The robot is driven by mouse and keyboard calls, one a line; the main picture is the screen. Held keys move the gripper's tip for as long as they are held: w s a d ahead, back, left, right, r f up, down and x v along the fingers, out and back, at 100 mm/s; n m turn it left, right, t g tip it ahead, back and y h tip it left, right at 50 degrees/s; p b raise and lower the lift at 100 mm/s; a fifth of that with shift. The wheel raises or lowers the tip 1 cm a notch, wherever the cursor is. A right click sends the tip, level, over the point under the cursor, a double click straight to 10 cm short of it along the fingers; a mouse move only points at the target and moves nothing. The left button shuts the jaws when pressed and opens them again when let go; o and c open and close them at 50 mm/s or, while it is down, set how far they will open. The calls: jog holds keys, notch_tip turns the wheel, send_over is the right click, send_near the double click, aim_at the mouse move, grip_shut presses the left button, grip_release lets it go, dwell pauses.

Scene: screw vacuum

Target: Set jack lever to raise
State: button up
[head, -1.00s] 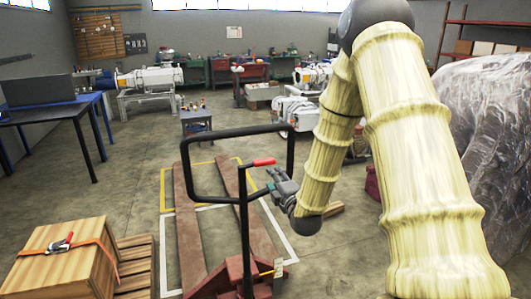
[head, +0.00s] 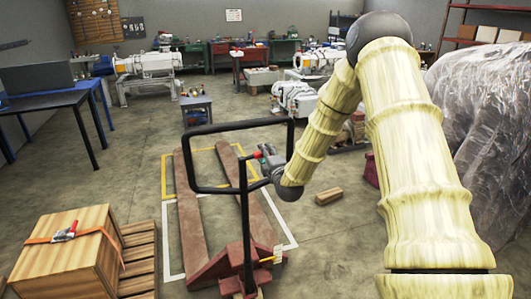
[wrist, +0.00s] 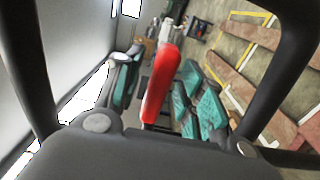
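The pallet jack's black loop handle (head: 190,160) stands upright in the middle of the head view, above its red base (head: 225,265). The jack lever has a red grip (head: 257,155), partly hidden by my gripper (head: 266,157), which is at the handle's right side. In the wrist view the red grip (wrist: 160,85) lies lengthwise between the teal-padded fingers of my gripper (wrist: 165,95). The fingers are apart, one on each side of the grip. The grip appears closer to the right finger; I cannot tell whether they touch.
The handle's black bars (wrist: 285,75) frame my gripper in the wrist view. Two brown forks (head: 190,220) lie on the floor within yellow and white lines. A wooden crate (head: 60,265) stands at left. A wood block (head: 328,196) lies right of the jack. A plastic-wrapped bulk (head: 480,150) fills the right.

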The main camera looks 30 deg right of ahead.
jog(key=shift+w, duration=0.15)
grip_shut()
